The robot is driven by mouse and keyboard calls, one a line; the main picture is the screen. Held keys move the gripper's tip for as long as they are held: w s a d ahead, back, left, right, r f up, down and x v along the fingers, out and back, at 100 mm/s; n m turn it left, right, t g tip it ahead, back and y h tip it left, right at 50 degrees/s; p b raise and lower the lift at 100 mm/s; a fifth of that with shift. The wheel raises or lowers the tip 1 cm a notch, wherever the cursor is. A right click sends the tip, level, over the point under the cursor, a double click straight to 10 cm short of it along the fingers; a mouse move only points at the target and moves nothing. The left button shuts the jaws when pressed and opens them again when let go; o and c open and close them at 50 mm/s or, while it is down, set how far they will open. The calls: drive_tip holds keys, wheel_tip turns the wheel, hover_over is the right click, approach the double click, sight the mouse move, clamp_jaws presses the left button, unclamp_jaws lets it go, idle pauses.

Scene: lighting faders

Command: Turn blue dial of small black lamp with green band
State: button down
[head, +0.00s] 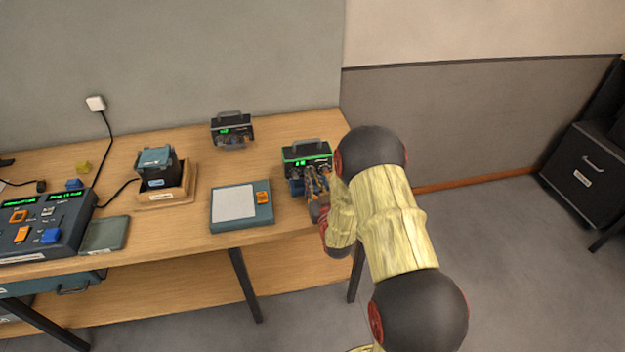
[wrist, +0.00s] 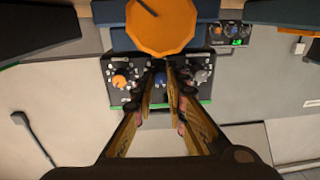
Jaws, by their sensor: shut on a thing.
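The small black lamp with the green band (head: 305,151) stands near the right end of the table. Its front panel (wrist: 125,65) appears inverted in the wrist view, with an orange dial (wrist: 120,81) at left, a blue dial (wrist: 160,79) in the middle and a grey dial (wrist: 199,76) at right. My gripper (wrist: 160,73) has one finger on each side of the blue dial and is shut on it. In the head view my gripper (head: 318,190) is at the lamp's front, and my arm hides part of it. The dial's pointer is hidden.
A second black lamp (head: 232,123) stands farther back. A flat pad (head: 232,220), a boxed device (head: 157,165) and a fader console (head: 45,232) lie left. The table's right edge is close.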

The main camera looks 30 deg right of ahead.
drive_tip(key=shift+m+b, duration=0.3)
drive_tip(key=m+b, duration=0.4)
drive_tip(key=m, duration=0.1)
drive_tip(key=shift+f+m, duration=0.15)
drive_tip(key=shift+m, duration=0.15)
drive_tip(key=m+b, duration=0.3)
drive_tip(key=m, duration=0.2)
drive_tip(key=shift+m+h+b, duration=0.35)
drive_tip(key=shift+m+h, duration=0.05)
idle(0.3)
drive_tip(key=c, duration=1.8)
unclamp_jaws()
drive_tip(key=shift+o, duration=0.2)
